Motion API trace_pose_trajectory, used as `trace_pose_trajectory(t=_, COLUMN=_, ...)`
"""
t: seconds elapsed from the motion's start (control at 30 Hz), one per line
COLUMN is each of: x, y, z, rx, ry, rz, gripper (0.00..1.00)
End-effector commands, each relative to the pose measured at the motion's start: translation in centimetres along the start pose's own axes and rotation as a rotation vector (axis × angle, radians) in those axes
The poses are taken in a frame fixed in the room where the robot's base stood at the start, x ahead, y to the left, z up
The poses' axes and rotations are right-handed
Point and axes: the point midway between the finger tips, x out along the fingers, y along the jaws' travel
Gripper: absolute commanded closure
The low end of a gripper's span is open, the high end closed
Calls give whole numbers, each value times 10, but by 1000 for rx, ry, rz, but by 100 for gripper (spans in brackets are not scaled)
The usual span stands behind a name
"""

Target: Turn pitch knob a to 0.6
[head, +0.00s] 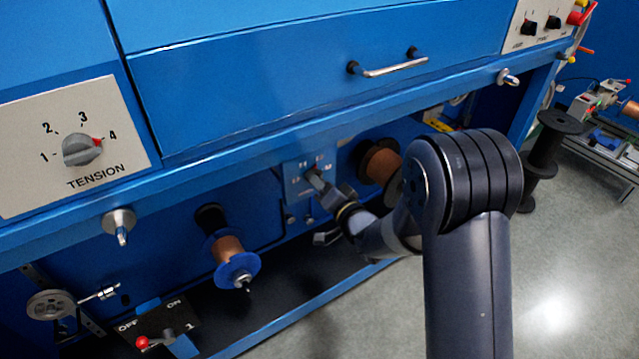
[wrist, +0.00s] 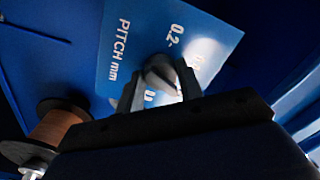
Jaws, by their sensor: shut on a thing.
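The pitch knob (wrist: 158,72) is a small grey knob on a light blue plate (wrist: 125,45) marked "PITCH mm" with a "0.2" mark beside it. My gripper (wrist: 157,84) has its two fingers on either side of the knob and is shut on it. The fingers and knob hide part of the scale, so the knob's setting cannot be read. In the head view the same plate (head: 297,180) is on the machine's recessed blue wall, and my gripper (head: 318,180) reaches it from the lower right. The knob is mostly hidden there.
A copper spool (head: 381,166) is right of the plate, close to my arm. Another copper spool (head: 229,250) is at lower left. The blue overhang with a drawer handle (head: 395,67) is above. A tension dial (head: 82,149) is at left. Open floor (head: 560,270) lies at right.

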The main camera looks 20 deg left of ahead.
Motion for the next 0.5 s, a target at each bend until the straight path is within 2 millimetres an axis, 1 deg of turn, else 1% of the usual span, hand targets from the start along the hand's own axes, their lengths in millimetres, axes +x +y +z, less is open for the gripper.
trace_pose_trajectory(t=0.2, x=0, y=0, z=0, rx=90, ry=-1, rz=1, gripper=88)
trace_pose_trajectory(t=0.5, x=0, y=0, z=0, rx=131, ry=0, rz=1, gripper=88)
